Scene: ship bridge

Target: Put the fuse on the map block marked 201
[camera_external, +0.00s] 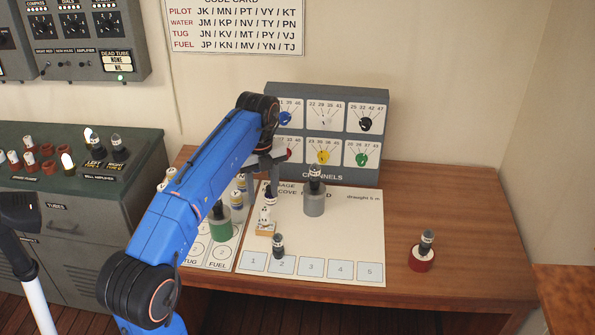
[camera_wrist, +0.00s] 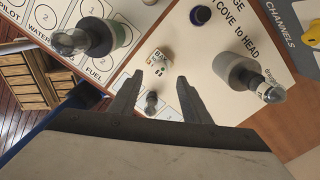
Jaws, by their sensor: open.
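I cannot tell which piece is the fuse. A small dark-capped tube (camera_external: 278,246) stands on the white board near square 2; it also shows in the wrist view (camera_wrist: 151,102), between and beyond my fingers. No 201 is legible. A grey cylinder (camera_external: 314,203) and a green cylinder (camera_external: 222,228) each carry a dark-capped tube. My gripper (camera_wrist: 157,84) is open and empty, above the board.
A red cylinder (camera_external: 421,259) with a dark-capped tube stands at the table's right. A dark purple-capped piece (camera_wrist: 200,15) stands near the pale block. The channel panel (camera_external: 325,174) rises behind the board. The table's right side is mostly clear.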

